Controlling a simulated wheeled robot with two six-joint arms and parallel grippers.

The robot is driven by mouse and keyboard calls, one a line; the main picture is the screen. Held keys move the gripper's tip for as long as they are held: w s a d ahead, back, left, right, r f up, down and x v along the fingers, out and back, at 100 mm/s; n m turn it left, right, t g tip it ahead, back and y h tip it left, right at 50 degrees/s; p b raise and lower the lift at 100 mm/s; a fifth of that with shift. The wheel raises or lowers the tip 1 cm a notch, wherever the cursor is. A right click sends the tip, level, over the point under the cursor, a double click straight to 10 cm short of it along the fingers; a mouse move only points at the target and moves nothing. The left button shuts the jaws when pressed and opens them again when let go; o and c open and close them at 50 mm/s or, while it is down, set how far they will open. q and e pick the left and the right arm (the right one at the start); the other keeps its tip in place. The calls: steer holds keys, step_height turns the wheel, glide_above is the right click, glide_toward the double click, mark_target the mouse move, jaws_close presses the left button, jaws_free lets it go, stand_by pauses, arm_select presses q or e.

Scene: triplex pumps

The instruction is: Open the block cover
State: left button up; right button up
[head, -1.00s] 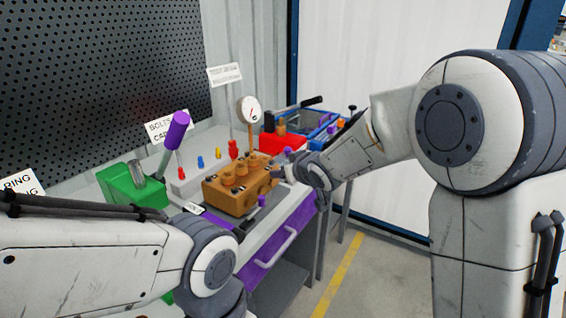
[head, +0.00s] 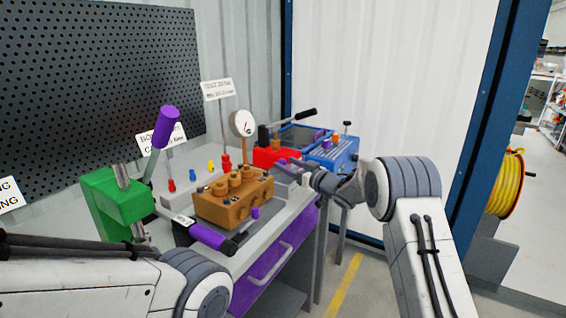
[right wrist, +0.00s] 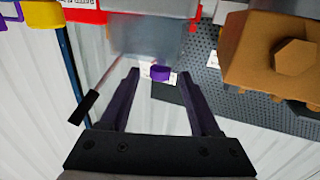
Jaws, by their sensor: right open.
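The orange-brown block (head: 228,209) with several round caps on top sits on the grey bench. I cannot make out a separate cover on it. My right gripper (head: 284,170), with purple fingers, is just beyond the block's right end and apart from it. In the right wrist view the fingers (right wrist: 159,73) are spread with nothing held. The block (right wrist: 268,62) shows there at the upper right, with a hexagonal part facing the camera. A small purple cylinder (right wrist: 160,73) appears between the fingertips, farther off. My left arm enters at lower left; its gripper is out of view.
A green vise-like fixture (head: 118,205) with a purple-handled lever stands left of the block. A purple and black tool (head: 208,236) lies in front. A gauge (head: 243,124) rises behind.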

steer(key=shift+x, duration=1.4)
steer(key=shift+c, duration=0.3)
jaws_close()
steer(key=shift+a, duration=0.1)
